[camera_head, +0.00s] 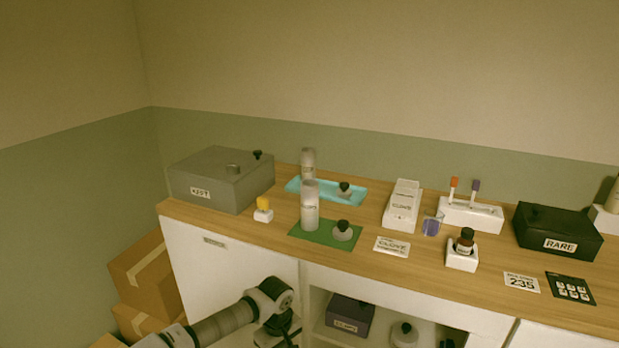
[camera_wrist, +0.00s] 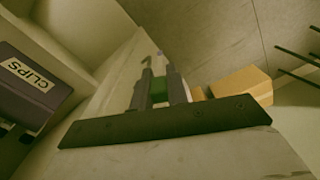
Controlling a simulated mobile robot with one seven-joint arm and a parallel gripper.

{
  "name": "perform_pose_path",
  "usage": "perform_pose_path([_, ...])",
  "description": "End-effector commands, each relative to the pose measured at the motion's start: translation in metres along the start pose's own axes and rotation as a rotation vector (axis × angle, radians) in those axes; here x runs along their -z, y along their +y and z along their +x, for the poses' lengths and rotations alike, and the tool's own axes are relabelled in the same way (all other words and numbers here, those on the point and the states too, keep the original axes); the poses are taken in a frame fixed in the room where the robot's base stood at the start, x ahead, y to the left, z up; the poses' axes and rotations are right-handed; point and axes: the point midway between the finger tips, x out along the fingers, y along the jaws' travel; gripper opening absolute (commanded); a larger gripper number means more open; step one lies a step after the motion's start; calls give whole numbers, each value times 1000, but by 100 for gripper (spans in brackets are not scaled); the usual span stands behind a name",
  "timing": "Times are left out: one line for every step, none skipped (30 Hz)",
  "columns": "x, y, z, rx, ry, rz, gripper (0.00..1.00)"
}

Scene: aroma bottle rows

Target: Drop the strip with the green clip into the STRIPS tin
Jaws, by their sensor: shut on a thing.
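My gripper (camera_wrist: 160,82) is shut on the green clip (camera_wrist: 159,90), which shows between its two fingers in the wrist view. A thin grey strip seems to stick out beyond the fingertips, but it is too small to be sure. In the head view my gripper (camera_head: 283,330) is low in front of the cabinet, below the worktop, and what it holds is hidden there. A pale cylindrical tin (camera_head: 310,208) stands upright on a green mat (camera_head: 330,241). A similar tin (camera_head: 308,160) stands on a cyan tray (camera_head: 315,190) behind. I cannot read either label for certain.
A dark purple CLIPS box (camera_wrist: 30,85) is beside my gripper; it appears on the open shelf (camera_head: 348,314). Round dark-knobbed lids (camera_head: 343,231) lie beside the tins. A KEPT-like labelled grey box (camera_head: 222,178) stands left. Cardboard boxes (camera_head: 147,277) are on the floor.

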Motion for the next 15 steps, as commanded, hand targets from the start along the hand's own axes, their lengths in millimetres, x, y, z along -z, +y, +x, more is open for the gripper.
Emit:
perform_pose_path([-12,10,20,1,-5,114,0])
perform_pose_path([-18,14,29,1,-5,183,0])
perform_pose_path([-25,19,41,1,-4,268,0])
perform_pose_path([-31,23,50,0,-5,330,0])
perform_pose_path([-36,26,58,2,-3,386,0])
perform_pose_path([-42,30,67,0,-4,455,0])
perform_pose_path([-47,32,73,0,-3,503,0])
perform_pose_path([-50,34,78,1,-2,545,0])
perform_pose_path([-55,36,85,0,-2,594,0])
perform_pose_path([-58,38,89,0,-2,625,0])
perform_pose_path([-60,39,92,0,-2,651,0])
perform_pose_path([-62,40,96,1,0,679,0])
perform_pose_path([-64,40,97,1,0,695,0])
perform_pose_path([-64,40,99,1,1,707,0])
perform_pose_path([-65,41,100,1,1,717,0])
